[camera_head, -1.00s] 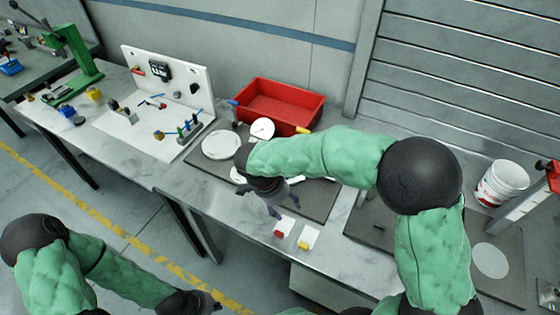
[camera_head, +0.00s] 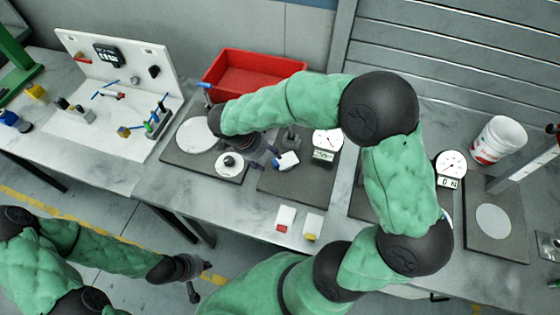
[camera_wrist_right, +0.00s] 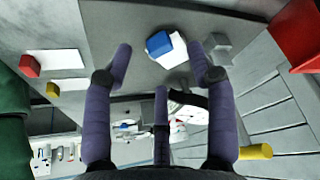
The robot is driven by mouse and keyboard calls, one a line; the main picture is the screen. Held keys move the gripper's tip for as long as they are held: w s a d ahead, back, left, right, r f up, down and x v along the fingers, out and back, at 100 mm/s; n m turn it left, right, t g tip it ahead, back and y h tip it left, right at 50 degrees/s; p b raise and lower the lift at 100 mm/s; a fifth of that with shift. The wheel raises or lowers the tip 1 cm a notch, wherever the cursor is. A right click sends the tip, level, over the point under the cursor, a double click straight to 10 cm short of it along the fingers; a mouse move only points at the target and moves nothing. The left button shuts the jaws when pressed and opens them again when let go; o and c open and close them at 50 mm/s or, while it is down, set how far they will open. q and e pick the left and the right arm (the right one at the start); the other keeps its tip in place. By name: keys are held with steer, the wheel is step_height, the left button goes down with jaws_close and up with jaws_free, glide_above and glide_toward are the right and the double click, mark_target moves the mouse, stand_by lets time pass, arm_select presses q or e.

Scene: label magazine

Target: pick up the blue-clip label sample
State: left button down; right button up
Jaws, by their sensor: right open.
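The blue-clip label sample (camera_head: 287,160) is a small white piece with a blue clip. It lies on a dark plate (camera_head: 300,190) in front of a dial gauge. In the right wrist view the blue-clip sample (camera_wrist_right: 165,47) shows beyond and between the fingertips. My right gripper (camera_head: 270,155) is open and empty, just left of the sample in the head view; its spread fingers (camera_wrist_right: 160,60) fill the wrist view. I cannot tell whether a finger touches the sample. My left gripper (camera_head: 201,278) is open and empty, low at the left, off the table.
A red-clip sample (camera_head: 285,219) and a yellow-clip sample (camera_head: 312,227) lie near the table's front edge. A dial gauge (camera_head: 327,142) stands close right of the blue-clip sample. A red bin (camera_head: 252,75) is behind. A white bucket (camera_head: 497,140) stands at right.

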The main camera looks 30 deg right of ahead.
mark_target(275, 162)
steer(key=shift+s+d+f, duration=0.15)
steer(key=shift+d+f, duration=0.15)
steer(key=shift+f, duration=0.1)
steer(key=x, duration=0.4)
steer(key=shift+d+b, duration=0.2)
steer(key=shift+b, duration=0.2)
steer(key=c, duration=1)
steer(key=shift+c, duration=0.4)
